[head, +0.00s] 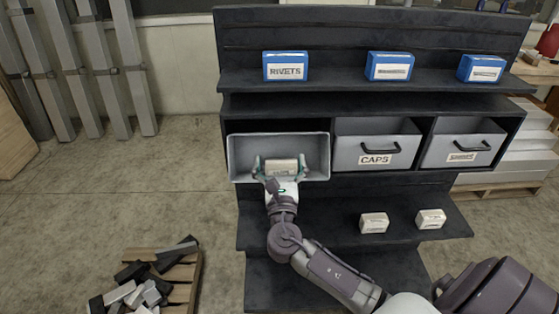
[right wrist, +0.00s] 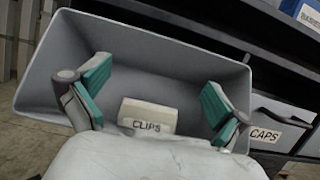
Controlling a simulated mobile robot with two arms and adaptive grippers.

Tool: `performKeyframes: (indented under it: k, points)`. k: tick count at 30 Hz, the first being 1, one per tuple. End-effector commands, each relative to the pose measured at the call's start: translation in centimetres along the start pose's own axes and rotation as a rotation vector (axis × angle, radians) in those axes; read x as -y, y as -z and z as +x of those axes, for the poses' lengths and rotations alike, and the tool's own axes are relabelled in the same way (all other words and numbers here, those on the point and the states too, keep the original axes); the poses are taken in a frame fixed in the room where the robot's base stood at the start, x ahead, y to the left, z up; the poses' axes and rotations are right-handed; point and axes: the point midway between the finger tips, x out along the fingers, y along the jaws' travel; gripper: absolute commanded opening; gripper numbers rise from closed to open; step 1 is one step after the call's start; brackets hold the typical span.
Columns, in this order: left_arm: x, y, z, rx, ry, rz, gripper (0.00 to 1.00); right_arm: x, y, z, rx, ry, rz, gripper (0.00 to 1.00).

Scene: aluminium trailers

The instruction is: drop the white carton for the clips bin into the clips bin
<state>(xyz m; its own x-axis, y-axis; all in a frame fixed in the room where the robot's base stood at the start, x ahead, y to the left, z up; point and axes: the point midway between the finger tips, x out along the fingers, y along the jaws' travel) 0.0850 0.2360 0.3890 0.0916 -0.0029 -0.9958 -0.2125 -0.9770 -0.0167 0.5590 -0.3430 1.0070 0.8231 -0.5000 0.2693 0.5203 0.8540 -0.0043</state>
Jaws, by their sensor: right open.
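The white carton (right wrist: 147,116), labelled CLIPS, is inside the open grey bin, beyond my fingertips in the right wrist view. It also shows in the head view (head: 281,167). The clips bin (head: 239,157) is the left of the row, tilted or pulled open; its near wall and any label are hidden in the right wrist view (right wrist: 160,52). My right gripper (head: 279,168) is over the bin, its green-padded fingers (right wrist: 158,100) spread wide with a gap on both sides of the carton. Whether the carton fully rests on the bin floor cannot be told. My left gripper is out of view.
The caps bin (head: 376,145) and another bin (head: 463,143) sit to the right in the dark rack (head: 370,104). Blue boxes, one labelled RIVETS (head: 285,67), stand above. Two white cartons (head: 374,222) (head: 430,219) lie on the lower shelf. A pallet with metal offcuts (head: 190,272) is at lower left.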

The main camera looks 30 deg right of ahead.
Motion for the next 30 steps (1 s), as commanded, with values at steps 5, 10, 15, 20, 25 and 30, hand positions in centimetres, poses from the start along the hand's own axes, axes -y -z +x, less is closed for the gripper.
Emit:
performKeyframes:
  k: [5,10,15,20,25,30]
  points:
    - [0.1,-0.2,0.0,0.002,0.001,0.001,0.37,0.0,0.1,-0.9,-0.003,-0.002,0.000,1.00]
    - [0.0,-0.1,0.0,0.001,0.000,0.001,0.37,0.0,0.2,-3.9,-0.006,-0.002,0.001,1.00]
    - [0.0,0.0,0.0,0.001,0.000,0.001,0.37,0.0,0.2,-7.6,-0.005,-0.002,0.000,1.00]
    - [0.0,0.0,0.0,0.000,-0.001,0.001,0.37,0.0,0.1,-10.3,-0.004,-0.001,0.000,1.00]
    - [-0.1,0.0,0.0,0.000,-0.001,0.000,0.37,0.0,0.0,-11.8,-0.001,0.001,0.000,1.00]
    - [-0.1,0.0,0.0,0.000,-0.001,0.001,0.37,0.0,0.0,-12.0,0.001,0.001,0.001,1.00]
